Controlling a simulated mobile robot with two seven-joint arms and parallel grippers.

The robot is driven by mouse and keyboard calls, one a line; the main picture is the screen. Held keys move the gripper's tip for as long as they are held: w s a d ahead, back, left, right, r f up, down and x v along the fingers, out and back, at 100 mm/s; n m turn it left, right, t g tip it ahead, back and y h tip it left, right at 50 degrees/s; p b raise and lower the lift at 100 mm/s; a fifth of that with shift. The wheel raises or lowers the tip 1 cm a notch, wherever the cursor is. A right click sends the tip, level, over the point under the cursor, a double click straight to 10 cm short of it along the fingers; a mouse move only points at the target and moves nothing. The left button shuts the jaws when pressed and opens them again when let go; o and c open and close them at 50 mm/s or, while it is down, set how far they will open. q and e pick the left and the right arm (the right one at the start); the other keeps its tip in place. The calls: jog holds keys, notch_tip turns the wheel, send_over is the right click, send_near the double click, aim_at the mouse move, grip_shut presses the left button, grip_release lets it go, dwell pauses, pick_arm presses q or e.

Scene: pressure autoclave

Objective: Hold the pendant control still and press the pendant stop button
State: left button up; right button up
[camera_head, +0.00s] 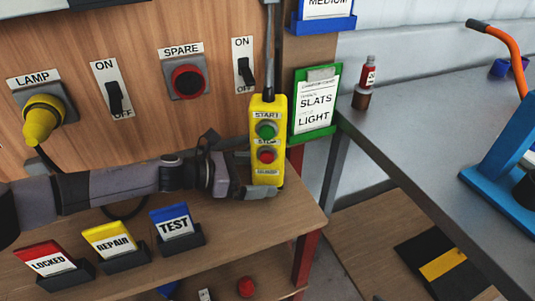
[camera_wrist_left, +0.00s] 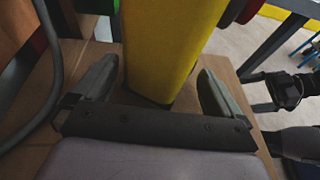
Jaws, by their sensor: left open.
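The yellow pendant control (camera_head: 267,108) hangs upright at the front of the wooden panel, with a green start button (camera_head: 266,130) above a red stop button (camera_head: 266,156). My left gripper (camera_head: 257,191) is at the pendant's lower end. In the left wrist view, my left gripper (camera_wrist_left: 163,90) is open, with one finger on each side of the pendant (camera_wrist_left: 165,45). A gap shows at the right finger; contact at the left finger is unclear. A dark arm part at the right edge of that view may be my right gripper (camera_wrist_left: 283,92); its fingers are unclear.
Locked, repair and test card holders stand on the wooden shelf (camera_head: 275,222) below. A green card holder (camera_head: 316,103) is right of the pendant. A grey table (camera_head: 425,125) stands farther right.

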pick_arm(q)
jog(key=shift+w+d+f, duration=0.2)
jog(key=shift+d, duration=0.5)
pick_arm(e)
jog(key=shift+w+f, duration=0.15)
pick_arm(q)
jog(key=c, duration=0.9)
pick_arm(e)
jog(key=shift+a, duration=0.1)
grip_shut()
jog(key=shift+f, duration=0.1)
dwell(0.5)
